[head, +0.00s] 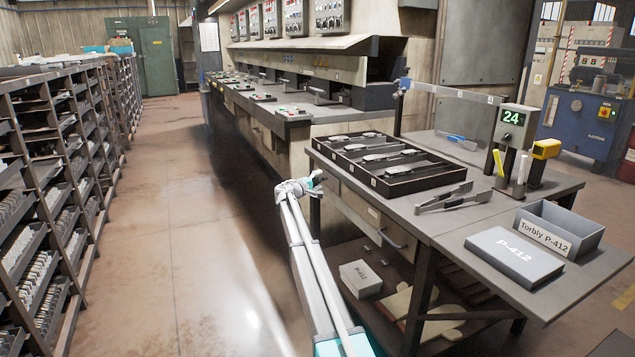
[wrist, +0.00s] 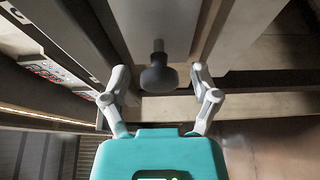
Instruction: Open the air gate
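A dark round knob (wrist: 158,78) on a short stem shows in the wrist view, at the upper middle. I cannot tell for sure whether it belongs to the air gate; no part is labelled as such. My gripper (wrist: 159,82) is open, with its two grey fingers apart on either side of the knob in the picture. I see no finger contact with the knob, and its depth is unclear. In the head view my gripper (head: 303,185) is at the left end of the work table, and the knob cannot be made out there.
A rack (head: 60,150) lines the left; the floor aisle (head: 190,230) is clear.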

